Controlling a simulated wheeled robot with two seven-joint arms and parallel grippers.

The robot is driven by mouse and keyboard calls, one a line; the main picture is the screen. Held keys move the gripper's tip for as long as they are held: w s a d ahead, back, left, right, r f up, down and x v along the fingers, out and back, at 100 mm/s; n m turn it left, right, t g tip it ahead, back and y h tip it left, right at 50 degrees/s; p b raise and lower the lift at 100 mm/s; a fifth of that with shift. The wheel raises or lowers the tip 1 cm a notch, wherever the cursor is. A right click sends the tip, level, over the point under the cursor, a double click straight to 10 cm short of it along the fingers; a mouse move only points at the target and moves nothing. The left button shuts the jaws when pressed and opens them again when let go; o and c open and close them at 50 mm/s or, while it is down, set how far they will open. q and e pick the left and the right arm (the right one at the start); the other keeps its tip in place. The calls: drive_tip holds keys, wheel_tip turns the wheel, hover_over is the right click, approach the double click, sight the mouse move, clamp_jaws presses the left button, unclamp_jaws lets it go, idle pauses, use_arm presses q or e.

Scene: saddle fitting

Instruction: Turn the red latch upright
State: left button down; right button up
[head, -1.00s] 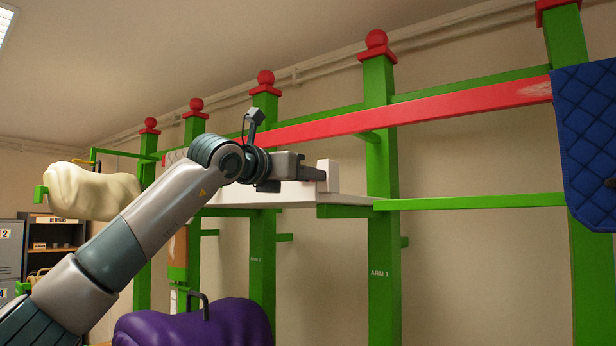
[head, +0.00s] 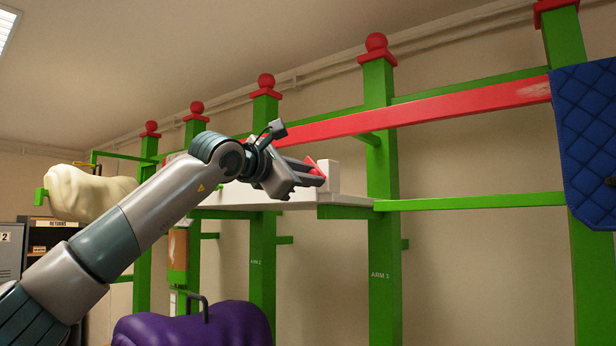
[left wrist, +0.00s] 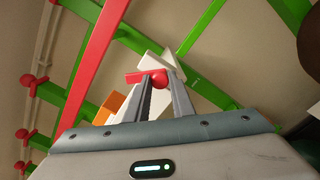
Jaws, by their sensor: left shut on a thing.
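The red latch (head: 314,166) shows as a small red piece at the fingertips of my left gripper (head: 308,175), in front of the white block at the shelf's end. My left gripper is shut on it, with the fingers turned so that red shows between them. In the left wrist view, the latch (left wrist: 149,77) lies across the fingertips (left wrist: 160,82), with a rounded end at the right finger and a flat bar reaching past the left one. The fingers hide part of the latch, and I cannot tell its exact tilt. My right gripper is not in view.
The white shelf (head: 345,199) with an upright white block (head: 330,178) is on the green rack (head: 382,240). A long red rail (head: 440,110) runs above. A blue quilted pad (head: 590,135) hangs at right. A purple saddle (head: 235,325) is below, a cream one (head: 85,192) at left.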

use_arm(q)
drive_tip(key=shift+m+p, duration=0.6)
drive_tip(key=shift+m, duration=3.6)
drive_tip(key=c, duration=1.5)
unclamp_jaws()
drive_tip(key=shift+d, duration=0.1)
drive_tip(key=shift+c, duration=0.2)
drive_tip(key=shift+s, duration=0.1)
